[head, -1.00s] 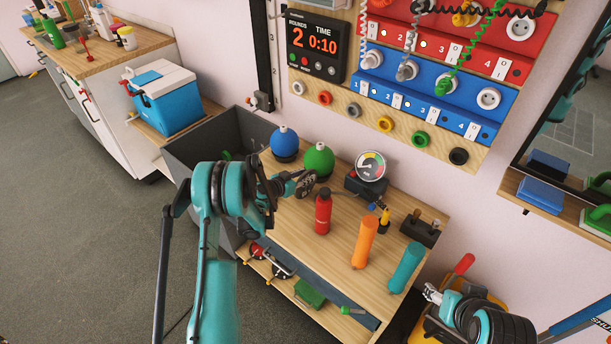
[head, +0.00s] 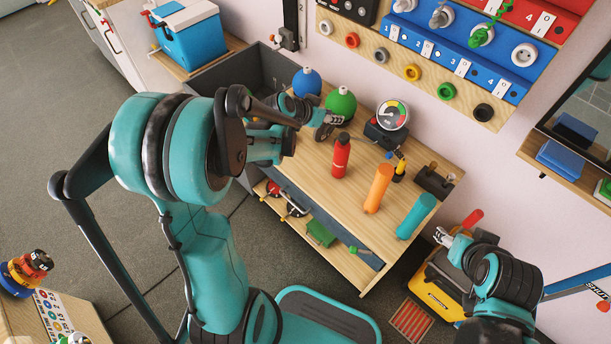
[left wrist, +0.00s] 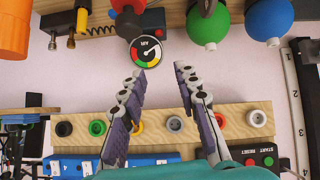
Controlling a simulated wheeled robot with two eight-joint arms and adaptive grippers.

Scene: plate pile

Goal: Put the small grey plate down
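I cannot make out a small grey plate for certain. My left gripper (head: 330,124) is over the back of the wooden bench (head: 300,175), in front of the green ball-shaped weight (head: 341,103). In the left wrist view, its two ribbed fingers (left wrist: 158,92) stand apart with nothing between them. A pile of yellow, blue and red discs (head: 24,274) stands at the lower left, with small dark parts on top that I cannot identify. My right gripper (head: 446,236) is at the lower right, beside the bench; its finger opening is unclear.
A red bottle (head: 341,156), an orange cylinder (head: 378,188), a teal cylinder (head: 416,216) and a gauge (head: 392,115) stand on the bench. A blue weight (head: 307,82) is behind my left gripper. A yellow-black case (head: 437,288) stands on the floor to the right.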

